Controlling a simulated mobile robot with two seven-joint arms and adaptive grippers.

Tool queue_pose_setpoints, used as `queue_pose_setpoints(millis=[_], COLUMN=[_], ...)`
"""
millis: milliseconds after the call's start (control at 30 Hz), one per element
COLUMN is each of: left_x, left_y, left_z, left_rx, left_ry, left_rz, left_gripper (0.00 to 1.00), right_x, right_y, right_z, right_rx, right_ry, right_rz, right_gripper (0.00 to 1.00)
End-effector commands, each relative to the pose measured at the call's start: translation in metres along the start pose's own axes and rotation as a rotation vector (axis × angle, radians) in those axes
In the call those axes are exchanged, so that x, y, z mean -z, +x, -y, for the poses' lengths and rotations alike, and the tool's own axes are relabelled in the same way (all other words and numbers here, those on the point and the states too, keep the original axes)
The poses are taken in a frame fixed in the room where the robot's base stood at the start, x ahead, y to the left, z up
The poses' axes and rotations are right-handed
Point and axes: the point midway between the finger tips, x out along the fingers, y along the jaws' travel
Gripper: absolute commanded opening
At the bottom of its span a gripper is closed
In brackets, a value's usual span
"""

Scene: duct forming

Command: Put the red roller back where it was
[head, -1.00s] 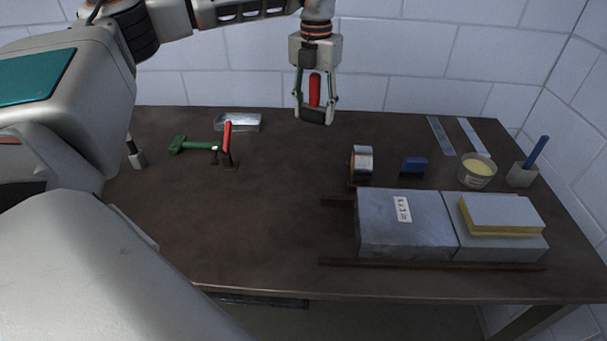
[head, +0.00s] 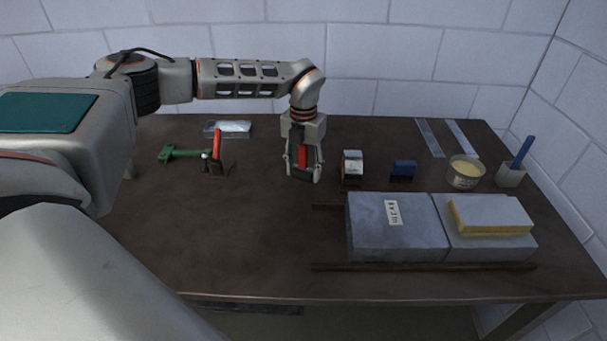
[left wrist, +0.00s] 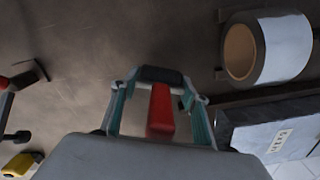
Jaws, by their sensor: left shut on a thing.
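The red roller (head: 302,157) is in my left gripper (head: 303,175), with its red handle between the fingers. In the left wrist view the red handle (left wrist: 160,112) and a dark bar (left wrist: 161,75) at its end show between the fingers. The gripper points down low over the back middle of the table, left of the tape roll. I cannot tell whether the roller touches the table. My right gripper is not in view.
Grey boards (head: 395,228) lie in front right. A green tool (head: 180,153) and a red-handled tool (head: 217,143) are at left. The table's front left (head: 230,240) is clear.

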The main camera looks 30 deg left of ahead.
Motion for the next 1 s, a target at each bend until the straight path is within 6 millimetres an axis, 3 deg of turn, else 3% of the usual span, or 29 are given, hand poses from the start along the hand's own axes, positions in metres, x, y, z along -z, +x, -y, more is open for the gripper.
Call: queue_pose_setpoints(millis=[133,533,567,600,1000], left_x=[0.000,0.000,0.000,0.000,0.000], left_y=[0.019,0.024,0.024,0.024,0.020], left_z=[0.000,0.000,0.000,0.000,0.000], left_rx=[0.000,0.000,0.000,0.000,0.000], left_ry=[0.000,0.000,0.000,0.000,0.000], left_rz=[-0.001,0.000,0.000,0.000,0.001], left_gripper=[0.16,0.16,0.53,0.62,0.62], right_x=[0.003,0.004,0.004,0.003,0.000], right_y=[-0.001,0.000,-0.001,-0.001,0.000], right_z=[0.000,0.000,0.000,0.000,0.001], right_rx=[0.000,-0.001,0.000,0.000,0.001], right_ry=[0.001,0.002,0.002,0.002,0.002], right_rz=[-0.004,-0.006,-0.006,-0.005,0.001], right_gripper=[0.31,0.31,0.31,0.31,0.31])
